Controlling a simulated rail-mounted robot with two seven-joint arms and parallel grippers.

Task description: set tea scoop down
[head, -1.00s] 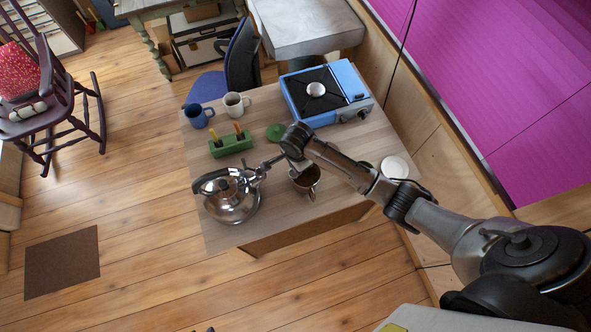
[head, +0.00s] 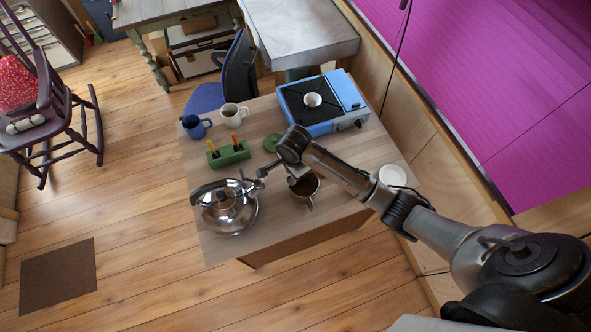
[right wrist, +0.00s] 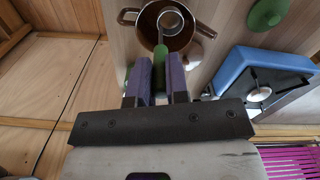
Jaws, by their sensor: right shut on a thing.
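In the right wrist view, my right gripper (right wrist: 161,82) is shut on the green handle of the tea scoop (right wrist: 160,55). The scoop's round metal end lies over or inside the mouth of a brown pot (right wrist: 145,35); I cannot tell whether they touch. In the head view, the pot (head: 311,194) stands open on the table (head: 345,165), right of the shiny kettle (head: 235,212). My right gripper is mostly hidden under its wrist there, just above the pot, and the scoop cannot be made out. My left gripper is not in view.
A green block (head: 233,155) with upright sticks, a green lid (head: 272,143), a blue mug (head: 194,128) and a white mug (head: 232,117) stand left of the blue stove (head: 328,122). A white dish (head: 392,176) is at the right edge.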

